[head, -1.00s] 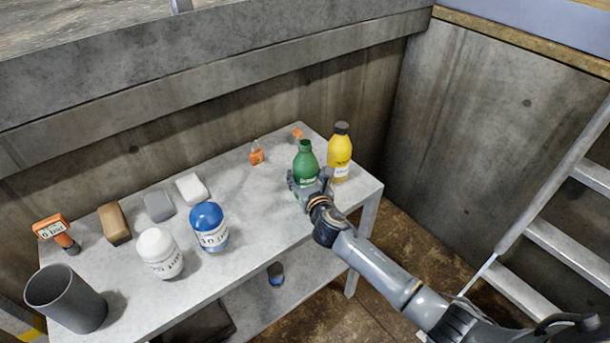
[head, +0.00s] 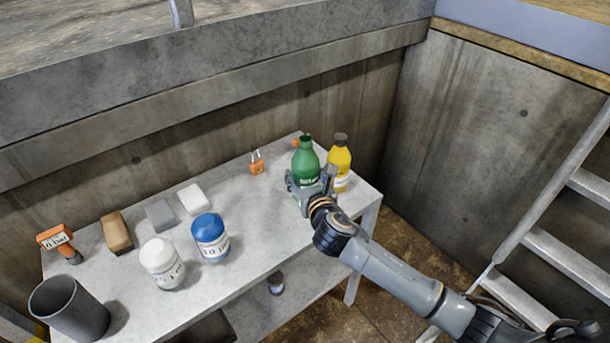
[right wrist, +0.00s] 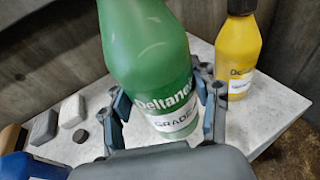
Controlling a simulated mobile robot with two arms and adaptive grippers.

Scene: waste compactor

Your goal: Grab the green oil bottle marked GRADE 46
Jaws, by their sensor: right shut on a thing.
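The green oil bottle (head: 306,160) is near the right end of the grey table (head: 254,228). In the right wrist view the bottle (right wrist: 150,55) fills the middle, with a white "Deltane" mark and a label reading "GRADE"; the number is not legible. My right gripper (head: 312,187) is shut around the bottle's lower body, one finger on each side. The bottle is upright and seems raised a little off the tabletop; its base is hidden by the gripper. My left gripper is not in view.
A yellow bottle (head: 339,160) with a dark cap stands close right of the green one. A small orange padlock-like item (head: 256,164) lies to its left. Blue-lidded (head: 210,237) and white (head: 162,262) jars, blocks and a grey cup (head: 70,308) stand further left. A ladder (head: 548,240) is at right.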

